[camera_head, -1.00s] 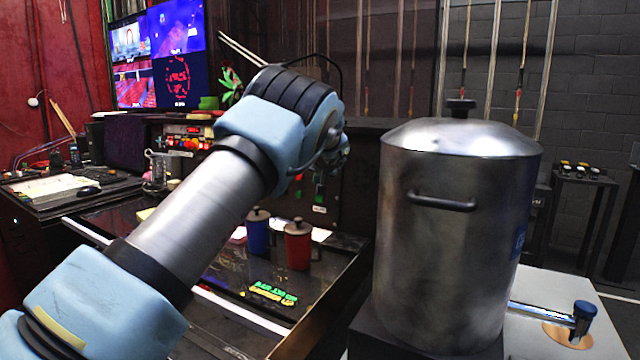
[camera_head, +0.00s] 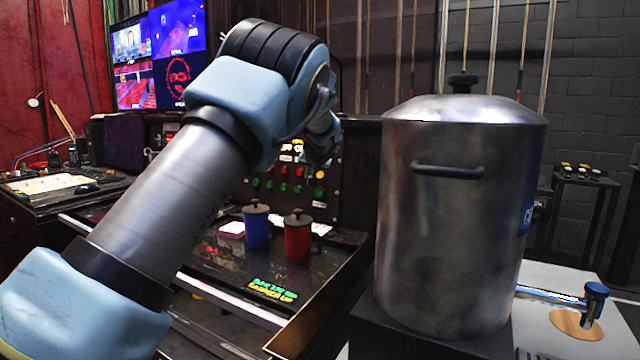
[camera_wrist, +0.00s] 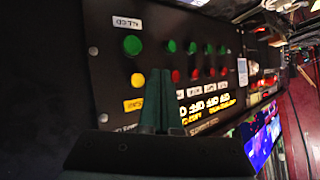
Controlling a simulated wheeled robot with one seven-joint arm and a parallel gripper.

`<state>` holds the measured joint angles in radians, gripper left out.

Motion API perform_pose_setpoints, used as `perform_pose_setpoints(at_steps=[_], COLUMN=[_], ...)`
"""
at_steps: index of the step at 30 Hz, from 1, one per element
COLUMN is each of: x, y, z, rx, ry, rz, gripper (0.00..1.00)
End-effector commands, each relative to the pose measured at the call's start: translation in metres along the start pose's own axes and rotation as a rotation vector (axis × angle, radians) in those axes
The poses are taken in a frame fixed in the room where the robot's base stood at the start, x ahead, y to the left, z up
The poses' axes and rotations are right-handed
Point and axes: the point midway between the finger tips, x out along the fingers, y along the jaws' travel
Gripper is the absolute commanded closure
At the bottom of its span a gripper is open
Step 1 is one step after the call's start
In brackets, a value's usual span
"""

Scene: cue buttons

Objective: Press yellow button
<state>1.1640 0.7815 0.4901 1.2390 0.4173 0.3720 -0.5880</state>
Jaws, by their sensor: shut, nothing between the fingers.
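A black button panel (camera_head: 345,205) stands at the back of the desk, and it also shows in the wrist view (camera_wrist: 108,62). The yellow button (camera_wrist: 137,80) is round and sits near a larger green button (camera_wrist: 132,45) on the panel. In the head view the yellow button (camera_head: 320,174) is small, just below my wrist. My gripper (camera_wrist: 159,74) is shut and empty. In the wrist view its fingertips appear just right of the yellow button. I cannot tell the gap between the fingertips and the panel. My arm hides part of the panel in the head view.
Other green buttons (camera_wrist: 171,46) and red buttons (camera_wrist: 176,76) line the panel beside the fingers. A blue mug (camera_head: 256,228) and a red mug (camera_head: 297,240) stand on the desk. A large metal pot (camera_head: 455,225) stands to the right.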

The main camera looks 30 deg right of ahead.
Motion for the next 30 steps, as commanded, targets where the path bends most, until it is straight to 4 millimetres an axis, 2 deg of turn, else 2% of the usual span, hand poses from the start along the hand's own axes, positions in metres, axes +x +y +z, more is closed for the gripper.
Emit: perform_pose_setpoints(at_steps=[3,9,30], x=[-0.006,-0.013,-0.013], y=[-0.005,-0.009,-0.009], z=[0.008,0.01,0.01], rx=[-0.002,-0.001,-0.001], ry=[0.001,-0.001,-0.001], rz=[0.0,0.0,0.0], gripper=[1.0,1.0,1.0])
